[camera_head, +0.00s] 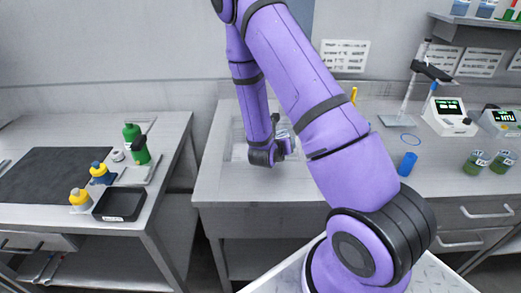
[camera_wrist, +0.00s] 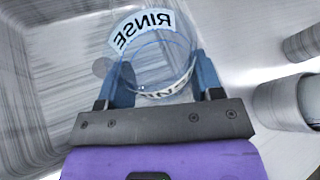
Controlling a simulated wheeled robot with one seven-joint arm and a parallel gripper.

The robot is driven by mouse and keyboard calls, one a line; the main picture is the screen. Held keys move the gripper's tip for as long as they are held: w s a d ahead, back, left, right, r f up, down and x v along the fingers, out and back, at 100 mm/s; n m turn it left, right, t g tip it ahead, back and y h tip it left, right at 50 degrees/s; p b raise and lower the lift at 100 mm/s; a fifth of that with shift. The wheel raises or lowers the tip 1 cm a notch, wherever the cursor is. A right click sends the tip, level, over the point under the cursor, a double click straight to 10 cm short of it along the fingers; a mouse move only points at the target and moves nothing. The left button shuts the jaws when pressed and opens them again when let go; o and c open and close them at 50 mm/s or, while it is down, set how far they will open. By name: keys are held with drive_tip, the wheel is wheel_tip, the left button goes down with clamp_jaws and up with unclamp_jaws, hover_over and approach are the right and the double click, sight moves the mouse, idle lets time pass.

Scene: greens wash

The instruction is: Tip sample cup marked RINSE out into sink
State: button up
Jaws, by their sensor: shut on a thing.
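The clear sample cup (camera_wrist: 155,58) shows a white label reading RINSE in the wrist view. My gripper (camera_wrist: 160,84) is shut on it, with one blue finger on each side. The cup is over the grey sink (camera_wrist: 40,85), whose walls show at left, with a round drain spot (camera_wrist: 103,67) behind the cup. I cannot tell whether liquid is in the cup. In the head view my gripper (camera_head: 284,145) is at the sink (camera_head: 236,150) in the middle bench, and my arm hides much of that area.
The left bench holds bottles (camera_head: 100,173), a black tray (camera_head: 119,204) and a dark mat (camera_head: 45,175). A gap separates the benches.

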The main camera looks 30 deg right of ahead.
drive_tip(key=shift+s+d+r+m+t+y, duration=0.15)
drive_tip(key=shift+s+d+r+m+t, duration=0.1)
drive_tip(key=shift+s+r+m+t, duration=0.25)
drive_tip(key=shift+s+d+r+m+t+y, duration=0.2)
drive_tip(key=shift+s+d+m+t, duration=0.1)
drive_tip(key=shift+s+m, duration=0.35)
drive_tip(key=shift+r, duration=0.1)
drive_tip(key=shift+w+a, duration=0.1)
drive_tip(key=shift+w, duration=0.05)
